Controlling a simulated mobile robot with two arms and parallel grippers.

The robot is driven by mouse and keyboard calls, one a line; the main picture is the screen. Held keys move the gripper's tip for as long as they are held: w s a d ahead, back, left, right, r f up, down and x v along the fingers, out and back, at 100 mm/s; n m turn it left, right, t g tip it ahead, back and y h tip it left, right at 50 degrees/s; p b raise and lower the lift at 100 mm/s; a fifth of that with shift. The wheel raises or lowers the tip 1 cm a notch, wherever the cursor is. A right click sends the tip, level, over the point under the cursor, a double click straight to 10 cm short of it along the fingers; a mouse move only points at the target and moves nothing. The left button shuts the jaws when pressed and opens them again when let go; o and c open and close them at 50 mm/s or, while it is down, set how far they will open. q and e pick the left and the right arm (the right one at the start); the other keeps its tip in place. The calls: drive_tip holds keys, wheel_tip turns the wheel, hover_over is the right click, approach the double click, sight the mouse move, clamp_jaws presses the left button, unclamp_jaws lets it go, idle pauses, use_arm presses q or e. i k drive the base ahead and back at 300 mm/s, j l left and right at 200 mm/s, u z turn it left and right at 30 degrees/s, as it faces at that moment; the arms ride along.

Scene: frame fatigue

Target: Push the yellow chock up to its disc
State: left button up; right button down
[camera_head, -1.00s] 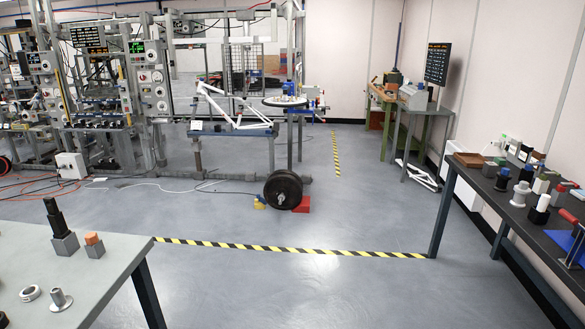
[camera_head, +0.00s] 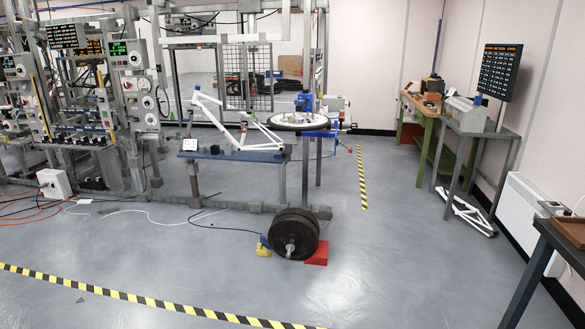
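The yellow chock (camera_head: 263,249) is on the floor at the left foot of the black disc (camera_head: 293,235). A small blue part shows on top of the chock. The disc stands upright on its edge, with a metal hub at its centre. I cannot tell whether the yellow chock touches the disc or is slightly apart. A red chock (camera_head: 317,252) is at the disc's right side, close against it. Neither of my grippers shows in the head view.
A yellow-black floor stripe (camera_head: 145,300) crosses the foreground. The floor in front of the disc is clear. A frame rig with a white bicycle frame (camera_head: 235,135) stands behind. A cable lies left of the disc. A dark table (camera_head: 548,245) is at right.

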sight(261, 251)
drive_tip(key=i+j+u, duration=0.25)
drive_tip(key=i, duration=0.35)
drive_tip(key=i+u, duration=0.3)
drive_tip(key=i, duration=0.3)
drive_tip(key=i+l+u, duration=0.1)
drive_tip(key=i+u, duration=0.15)
drive_tip(key=i, duration=0.4)
drive_tip(key=i+l+u, duration=0.3)
drive_tip(key=i, duration=0.3)
drive_tip(key=i+j+z, duration=0.1)
drive_tip(key=i, duration=0.4)
drive_tip(key=i+j+z, duration=0.1)
drive_tip(key=i, duration=0.45)
drive_tip(key=i+j+z, duration=0.1)
drive_tip(key=i+j, duration=0.2)
drive_tip(key=i, duration=0.2)
